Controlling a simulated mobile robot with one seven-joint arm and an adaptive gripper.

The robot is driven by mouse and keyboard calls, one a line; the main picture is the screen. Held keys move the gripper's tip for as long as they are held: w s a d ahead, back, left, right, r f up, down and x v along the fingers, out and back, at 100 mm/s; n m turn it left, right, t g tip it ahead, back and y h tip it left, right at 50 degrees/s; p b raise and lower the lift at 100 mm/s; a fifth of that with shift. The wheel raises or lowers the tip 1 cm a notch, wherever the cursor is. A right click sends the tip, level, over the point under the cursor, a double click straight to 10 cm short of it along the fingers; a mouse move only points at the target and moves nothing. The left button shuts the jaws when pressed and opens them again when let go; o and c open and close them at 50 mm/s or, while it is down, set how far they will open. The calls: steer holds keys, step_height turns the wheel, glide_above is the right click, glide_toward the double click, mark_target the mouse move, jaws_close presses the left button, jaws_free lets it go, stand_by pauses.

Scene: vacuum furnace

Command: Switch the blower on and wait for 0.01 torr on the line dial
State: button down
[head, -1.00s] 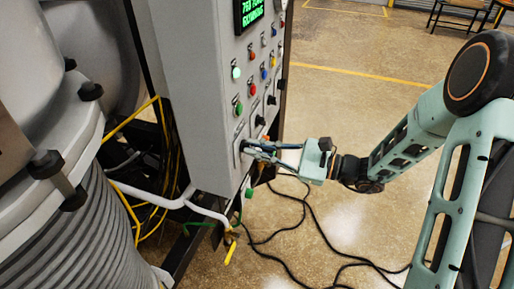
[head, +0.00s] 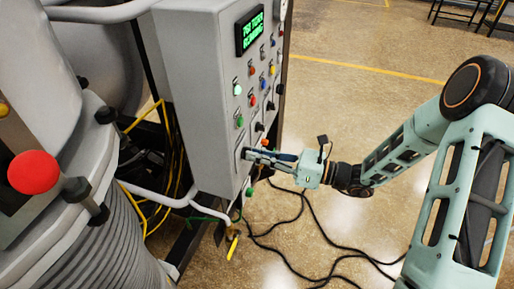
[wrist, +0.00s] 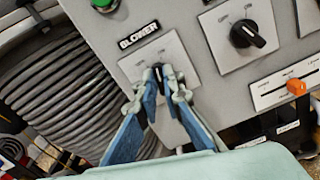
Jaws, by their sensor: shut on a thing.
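The control cabinet (head: 205,95) stands at centre in the head view. In the wrist view the plate marked BLOWER (wrist: 145,33) carries a dark rotary switch (wrist: 157,70), mostly hidden between my fingertips. My gripper (wrist: 158,78) is shut on this switch. In the head view my gripper (head: 252,154) reaches the lower part of the cabinet face from the right. A green-lit display (head: 251,28) is high on the cabinet; its top line seems to read 760 TORR, and the lower line is blurred. I cannot make out a separate line dial.
A second rotary switch (wrist: 247,34) is right of the blower switch, with an orange slider (wrist: 296,87) beyond it. A green button (wrist: 104,3) is above. A red knob (head: 34,172) and ribbed bellows (head: 95,250) stand at left. Black cables (head: 300,230) lie on the floor.

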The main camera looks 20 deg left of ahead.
steer(key=shift+m+p, duration=0.95)
steer(key=shift+m, duration=0.65)
steer(key=shift+f, duration=0.1)
steer(key=c, duration=2.1)
jaws_free()
steer(key=d, duration=0.8)
steer(key=s+d, duration=0.1)
steer(key=d, duration=0.3)
